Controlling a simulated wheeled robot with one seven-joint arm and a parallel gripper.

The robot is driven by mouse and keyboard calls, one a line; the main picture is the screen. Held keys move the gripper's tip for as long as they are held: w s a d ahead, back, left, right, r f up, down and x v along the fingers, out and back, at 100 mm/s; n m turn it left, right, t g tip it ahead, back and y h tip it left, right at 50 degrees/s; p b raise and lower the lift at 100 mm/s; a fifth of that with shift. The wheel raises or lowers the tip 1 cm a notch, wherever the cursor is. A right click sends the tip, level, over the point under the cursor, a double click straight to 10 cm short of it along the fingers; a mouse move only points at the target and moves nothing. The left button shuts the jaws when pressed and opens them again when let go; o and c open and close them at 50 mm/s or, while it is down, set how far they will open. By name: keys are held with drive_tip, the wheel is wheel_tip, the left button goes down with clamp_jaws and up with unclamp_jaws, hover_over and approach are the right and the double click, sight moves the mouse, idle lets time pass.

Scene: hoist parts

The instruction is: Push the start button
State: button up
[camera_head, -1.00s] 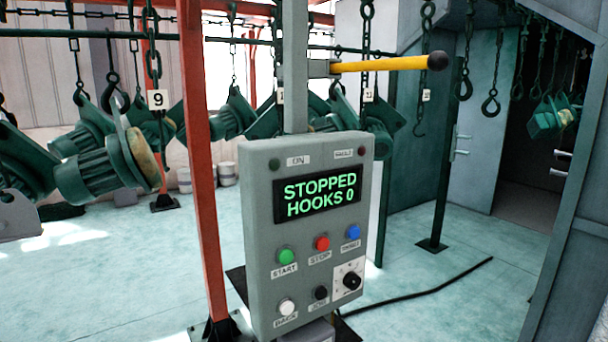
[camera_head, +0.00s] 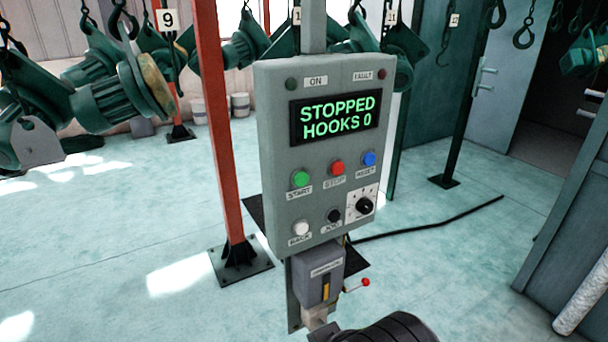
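The green start button (camera_head: 300,179) is at the left of the upper button row on a grey control panel (camera_head: 270,120). A label reading START sits under it. The panel's display (camera_head: 335,117) reads "STOPPED HOOKS 0" in green. A red stop button (camera_head: 337,167) and a blue button (camera_head: 369,158) sit to its right. A white button (camera_head: 301,228), a small black button and a black knob (camera_head: 364,205) are below. A dark rounded part, apparently of my arm, shows at the bottom edge, below the panel. My gripper's fingers are not visible.
A red post (camera_head: 221,130) stands just left of the panel. Green parts (camera_head: 120,95) hang from hooks at the left and behind. A grey box (camera_head: 320,277) with a small red-tipped lever is under the panel. A black cable (camera_head: 430,222) lies on the floor.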

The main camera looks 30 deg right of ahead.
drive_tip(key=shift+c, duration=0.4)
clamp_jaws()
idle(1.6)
